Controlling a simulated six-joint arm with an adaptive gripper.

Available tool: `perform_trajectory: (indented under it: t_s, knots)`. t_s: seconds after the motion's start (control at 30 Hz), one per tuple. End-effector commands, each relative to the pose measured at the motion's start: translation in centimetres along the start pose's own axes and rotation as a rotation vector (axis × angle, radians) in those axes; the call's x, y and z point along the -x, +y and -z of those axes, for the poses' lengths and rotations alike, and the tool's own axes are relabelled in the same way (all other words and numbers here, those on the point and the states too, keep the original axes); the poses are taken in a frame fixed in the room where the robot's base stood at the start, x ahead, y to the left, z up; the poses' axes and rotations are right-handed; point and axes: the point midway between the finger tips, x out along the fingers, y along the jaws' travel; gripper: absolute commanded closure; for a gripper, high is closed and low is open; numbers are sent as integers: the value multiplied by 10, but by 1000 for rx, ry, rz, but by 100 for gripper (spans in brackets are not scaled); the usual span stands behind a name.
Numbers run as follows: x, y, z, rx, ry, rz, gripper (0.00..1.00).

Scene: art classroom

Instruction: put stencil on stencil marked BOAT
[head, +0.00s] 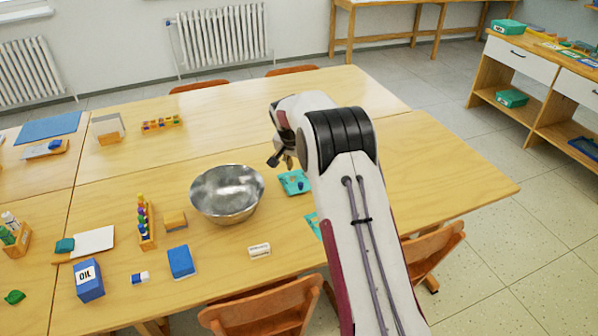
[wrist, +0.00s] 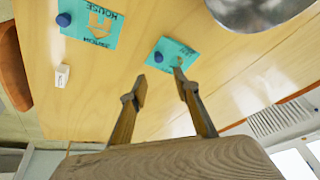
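A teal stencil (head: 294,183) with a dark blue knob lies flat on the table to the right of the metal bowl. It also shows in the wrist view (wrist: 168,50), where its lettering is too small to read surely. A second teal stencil, marked HOUSE (wrist: 103,32), has a blue knob and lies further left in the wrist view; in the head view it is mostly hidden behind my arm (head: 314,225). I see no lettering BOAT. My gripper (wrist: 160,80) is open and empty, its fingers apart, above the table near the first stencil.
The metal bowl (head: 227,193) stands close left of my gripper. A small white block (head: 259,250) lies nearer the front edge. A blue box (head: 181,262), an OIL box (head: 88,280) and a peg stand (head: 146,222) are further left. The table's right part is clear.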

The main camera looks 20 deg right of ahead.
Motion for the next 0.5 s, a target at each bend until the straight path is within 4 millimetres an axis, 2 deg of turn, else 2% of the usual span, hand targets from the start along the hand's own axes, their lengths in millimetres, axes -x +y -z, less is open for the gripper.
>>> perform_trajectory:
  t_s: [0.2, 0.5]
  knots:
    - [22, -1, 0, 1, 1, 1, 69]
    - [30, 0, 0, 1, -1, 0, 69]
